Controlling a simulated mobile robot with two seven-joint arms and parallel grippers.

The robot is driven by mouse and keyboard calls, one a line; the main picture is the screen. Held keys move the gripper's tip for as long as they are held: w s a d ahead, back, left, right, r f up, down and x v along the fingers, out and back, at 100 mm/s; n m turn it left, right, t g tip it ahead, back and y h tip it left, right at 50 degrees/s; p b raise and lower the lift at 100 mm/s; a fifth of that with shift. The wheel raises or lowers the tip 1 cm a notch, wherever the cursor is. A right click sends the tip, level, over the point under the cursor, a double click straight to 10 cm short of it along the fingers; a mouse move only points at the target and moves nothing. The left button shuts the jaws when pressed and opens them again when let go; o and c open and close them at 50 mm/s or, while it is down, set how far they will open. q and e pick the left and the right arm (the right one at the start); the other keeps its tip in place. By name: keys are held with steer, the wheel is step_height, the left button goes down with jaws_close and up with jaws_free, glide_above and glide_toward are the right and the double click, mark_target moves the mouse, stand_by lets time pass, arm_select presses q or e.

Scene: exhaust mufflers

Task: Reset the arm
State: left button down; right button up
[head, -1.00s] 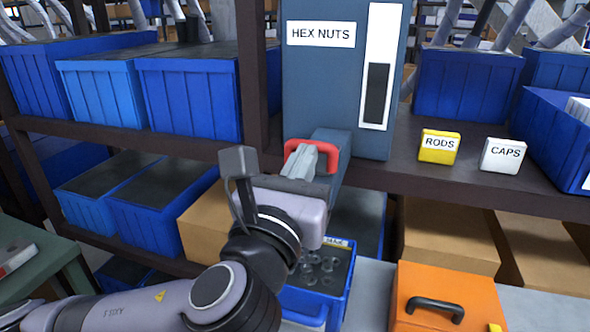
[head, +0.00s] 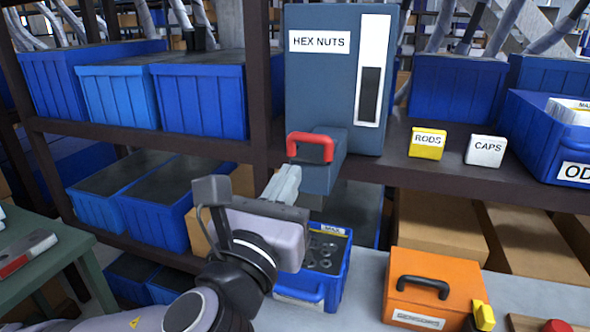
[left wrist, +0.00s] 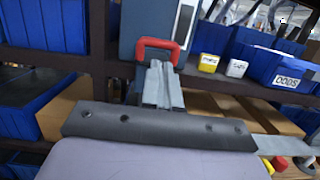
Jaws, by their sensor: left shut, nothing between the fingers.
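My left gripper (head: 284,182) is shut and empty. Its fingertips are just below and left of the red handle (head: 310,147) of the hex nuts dispenser (head: 330,60), apart from it in the head view. In the left wrist view the closed fingers (left wrist: 161,84) point toward the red handle (left wrist: 157,48), and the contact area there cannot be judged. The blue bin (head: 325,285) under the dispenser holds several metal nuts and is partly hidden behind my gripper. My right gripper is not in view.
An orange box (head: 440,290) with a black handle stands on the grey bench at the right. Yellow RODS (head: 428,143) and white CAPS (head: 486,150) signs sit on the shelf. Blue bins (head: 195,95) fill the left shelves. A green table (head: 40,265) is at the lower left.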

arm_select(q)
steer(key=v, duration=0.6)
steer(key=w+a+f+n+g+y+p, duration=0.1)
steer(key=a+f+n+g+p, duration=0.15)
steer(key=f+n, duration=0.8)
steer(key=w+a+f+n+g+p, duration=0.2)
steer(key=f+n+g, duration=0.1)
steer(key=f+n, duration=0.7)
steer(key=s+a+f+n+g+y+p, duration=0.1)
steer(key=s+a+f+n, duration=0.5)
steer(key=f+n, duration=0.2)
steer(key=s+a+f+n+g+y+p, duration=0.1)
steer(key=s+a+f+n+g+y, duration=0.1)
steer(key=s+a+f+n, duration=0.5)
step_height(320, 180, down, 2)
steer(key=shift+s+f+n, duration=0.1)
steer(key=shift+s+n, duration=0.1)
steer(key=shift+n, duration=0.85)
